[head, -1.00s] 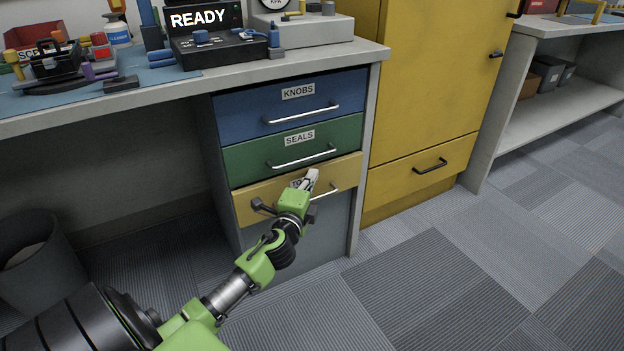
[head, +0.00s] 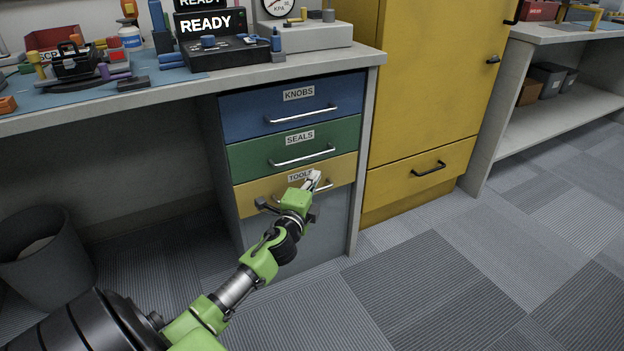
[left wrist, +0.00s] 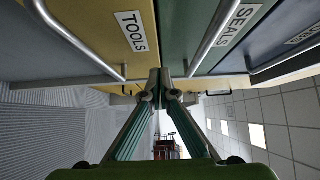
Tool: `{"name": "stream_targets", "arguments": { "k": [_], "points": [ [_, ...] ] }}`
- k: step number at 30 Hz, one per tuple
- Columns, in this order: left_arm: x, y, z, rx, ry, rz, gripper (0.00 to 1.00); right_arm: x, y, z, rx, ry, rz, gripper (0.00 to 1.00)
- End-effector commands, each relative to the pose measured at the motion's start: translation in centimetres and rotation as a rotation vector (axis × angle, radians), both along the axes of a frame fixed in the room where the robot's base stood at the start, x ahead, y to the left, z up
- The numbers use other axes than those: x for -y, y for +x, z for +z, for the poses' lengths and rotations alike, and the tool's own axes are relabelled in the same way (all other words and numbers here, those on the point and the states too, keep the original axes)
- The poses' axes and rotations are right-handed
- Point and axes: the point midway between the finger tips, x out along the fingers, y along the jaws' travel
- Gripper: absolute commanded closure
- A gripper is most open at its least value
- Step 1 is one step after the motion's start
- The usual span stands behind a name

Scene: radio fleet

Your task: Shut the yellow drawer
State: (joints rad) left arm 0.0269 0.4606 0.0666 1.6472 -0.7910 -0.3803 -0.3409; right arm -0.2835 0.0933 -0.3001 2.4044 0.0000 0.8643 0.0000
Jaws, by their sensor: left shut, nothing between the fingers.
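The yellow drawer (head: 262,192), labelled TOOLS, is the third front down under the bench, below the green SEALS drawer (head: 250,155). Its front looks level, or nearly so, with the green one. Its metal handle (head: 328,185) is partly behind my left gripper (head: 313,180). That gripper is shut and empty, its tips at the drawer front by the label; I cannot tell whether they touch. In the left wrist view the shut fingers (left wrist: 165,78) point at the seam between the yellow front (left wrist: 95,30) and the green front (left wrist: 180,30). My right gripper is not in view.
A blue KNOBS drawer (head: 290,107) looks shut above. A yellow cabinet (head: 430,90) with its own low shut drawer (head: 418,176) stands to the right. A grey bin (head: 45,265) is at left. The carpet (head: 480,270) at right is clear.

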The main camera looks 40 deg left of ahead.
Motion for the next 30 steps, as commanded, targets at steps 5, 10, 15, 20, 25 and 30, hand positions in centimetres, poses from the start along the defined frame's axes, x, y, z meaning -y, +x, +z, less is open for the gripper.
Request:
{"name": "stream_targets", "arguments": {
  "k": [5,10,15,20,25,30],
  "points": [
    [1.0,-2.1,0.0,-0.003,-0.001,-0.002,1.0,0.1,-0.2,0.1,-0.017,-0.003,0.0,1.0],
    [2.0,-4.4,0.0,-0.003,-0.002,-0.004,1.0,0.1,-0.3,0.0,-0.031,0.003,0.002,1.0],
    [3.1,-7.1,0.0,-0.003,-0.003,-0.003,1.0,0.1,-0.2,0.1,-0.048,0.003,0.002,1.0],
    [3.8,-8.7,-0.1,-0.001,-0.002,-0.004,1.0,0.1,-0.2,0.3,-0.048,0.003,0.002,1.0],
    [4.0,-9.3,-0.1,-0.001,0.0,-0.004,1.0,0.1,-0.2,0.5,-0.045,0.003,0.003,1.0],
    [4.2,-9.2,0.0,0.003,-0.004,-0.011,1.0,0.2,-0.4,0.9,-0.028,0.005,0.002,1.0]
  ]
}}
